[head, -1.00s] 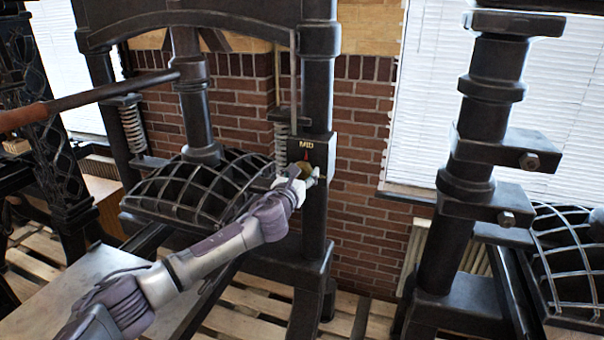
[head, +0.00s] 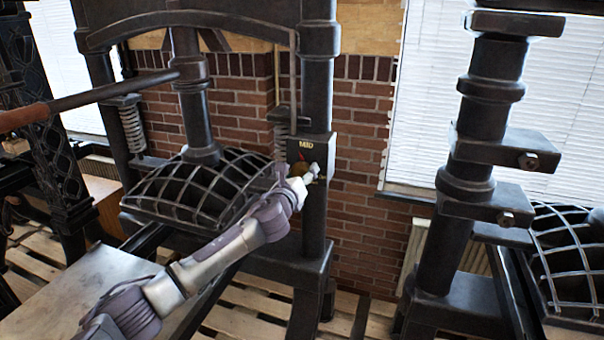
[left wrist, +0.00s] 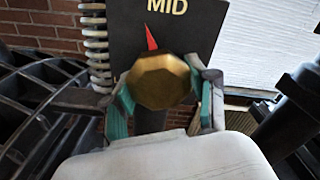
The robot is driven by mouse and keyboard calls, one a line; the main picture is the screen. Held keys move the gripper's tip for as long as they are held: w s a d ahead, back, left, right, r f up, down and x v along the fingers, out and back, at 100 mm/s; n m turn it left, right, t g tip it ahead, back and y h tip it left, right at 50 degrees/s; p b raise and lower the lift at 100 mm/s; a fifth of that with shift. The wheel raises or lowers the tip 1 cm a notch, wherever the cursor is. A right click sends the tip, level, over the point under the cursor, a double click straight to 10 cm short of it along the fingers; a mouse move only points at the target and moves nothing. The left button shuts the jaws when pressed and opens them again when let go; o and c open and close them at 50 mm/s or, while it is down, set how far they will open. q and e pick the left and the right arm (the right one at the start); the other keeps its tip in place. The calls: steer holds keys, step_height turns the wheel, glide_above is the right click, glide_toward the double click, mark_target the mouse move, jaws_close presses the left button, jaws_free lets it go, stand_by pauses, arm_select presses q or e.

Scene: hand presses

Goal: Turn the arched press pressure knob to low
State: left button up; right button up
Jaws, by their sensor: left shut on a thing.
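The arched press (head: 190,25) stands at the centre left in the head view. Its dark pressure plate (head: 323,147) on the right post carries a MID label. The brass faceted knob (head: 300,169) is partly hidden by my left gripper (head: 299,176). In the left wrist view, the knob (left wrist: 160,82) sits between two teal-padded fingers touching its sides; the gripper is shut on it. The red pointer (left wrist: 151,38) leans up-left, its tip left of MID. Other markings are mostly hidden. My right gripper is not in view.
A second press (head: 465,180) stands at the right. A long lever with a wooden grip (head: 25,117) reaches across from the left. The coil spring (head: 281,142) and ribbed platen (head: 205,190) lie close left of the knob.

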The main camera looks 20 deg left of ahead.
arm_select(q)
steer(key=n, duration=0.4)
steer(key=shift+d+n, duration=0.1)
steer(key=shift+n, duration=0.3)
steer(key=n, duration=1)
steer(key=shift+b, duration=0.4)
steer(key=shift+r+n, duration=0.1)
steer(key=shift+n, duration=2.1)
steer(key=o, duration=1)
steer(key=shift+o, duration=0.8)
steer(key=shift+r, duration=0.1)
steer(key=shift+s, duration=0.15)
